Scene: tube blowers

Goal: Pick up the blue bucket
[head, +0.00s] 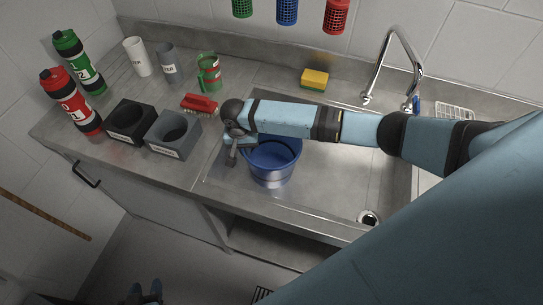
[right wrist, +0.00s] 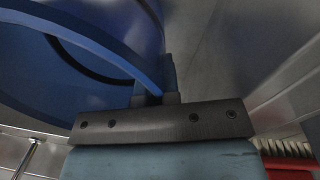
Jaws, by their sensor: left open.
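The blue bucket (head: 272,165) is upright at the left end of the sink basin, partly hidden by my right arm. My right gripper (head: 232,155) is at its left upper rim, pointing down. In the right wrist view the bucket (right wrist: 60,75) fills the upper left, and a blue band runs to the close-set fingers (right wrist: 155,88), which look shut on it. I cannot tell whether the bucket's base touches the basin. My left gripper (head: 145,292) is low at the bottom left, open and empty, away from the counter.
A red brush (head: 199,104) lies left of the bucket; it also shows in the right wrist view (right wrist: 288,165). Black (head: 131,121) and grey (head: 173,134) holders, cups and bottles stand further left. A sponge (head: 314,79) and a tap (head: 398,65) are behind. The basin's right part is clear.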

